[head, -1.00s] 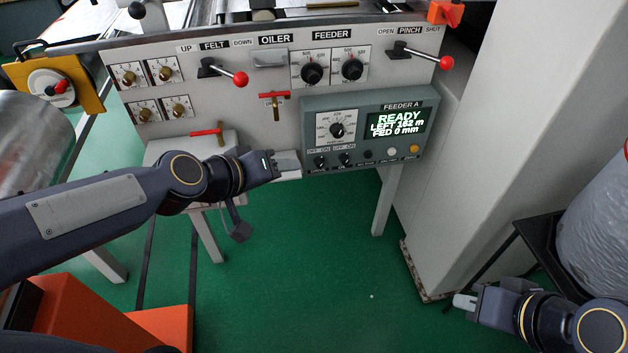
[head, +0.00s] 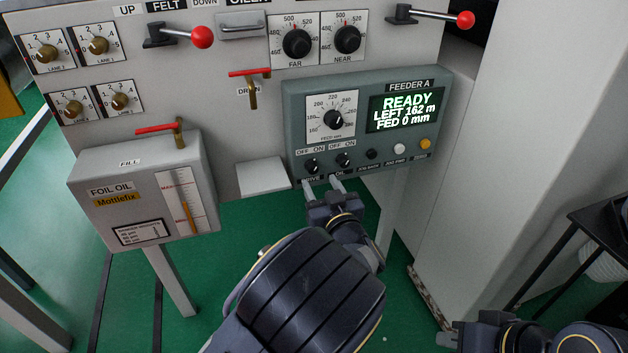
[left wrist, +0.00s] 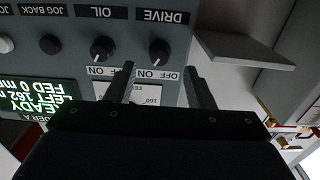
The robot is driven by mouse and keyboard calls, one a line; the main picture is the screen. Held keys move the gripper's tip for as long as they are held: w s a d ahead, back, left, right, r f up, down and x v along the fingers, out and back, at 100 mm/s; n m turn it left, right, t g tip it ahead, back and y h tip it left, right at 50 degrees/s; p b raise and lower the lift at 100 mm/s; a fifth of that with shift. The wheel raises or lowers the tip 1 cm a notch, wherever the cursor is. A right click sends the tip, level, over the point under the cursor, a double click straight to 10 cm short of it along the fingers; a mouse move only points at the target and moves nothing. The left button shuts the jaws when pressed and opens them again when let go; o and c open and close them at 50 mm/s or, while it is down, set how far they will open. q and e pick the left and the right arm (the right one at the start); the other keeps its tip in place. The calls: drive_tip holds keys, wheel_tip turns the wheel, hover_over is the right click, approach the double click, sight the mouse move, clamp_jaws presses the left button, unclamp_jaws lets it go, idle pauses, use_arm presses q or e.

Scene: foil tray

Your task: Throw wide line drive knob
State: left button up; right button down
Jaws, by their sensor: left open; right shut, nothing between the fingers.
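The drive knob (head: 312,166) is a small black knob at the lower left of the grey Feeder A panel (head: 295,100), with OFF and ON marked above it. My right gripper (head: 447,339) is shut and empty at the lower right, away from the panel.
The oil knob (head: 344,160) sits close to the right of the drive knob. A pale ledge (head: 263,177) juts out left of the panel. The foil oil tank (head: 140,195) stands further left.

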sight(314, 172)
use_arm(q)
drive_tip(key=b+x, duration=0.1)
drive_tip(key=x, duration=0.3)
drive_tip(key=shift+w+a, duration=0.1)
drive_tip(key=shift+w, duration=0.3)
drive_tip(key=shift+c, duration=0.3)
drive_tip(key=c, duration=0.9)
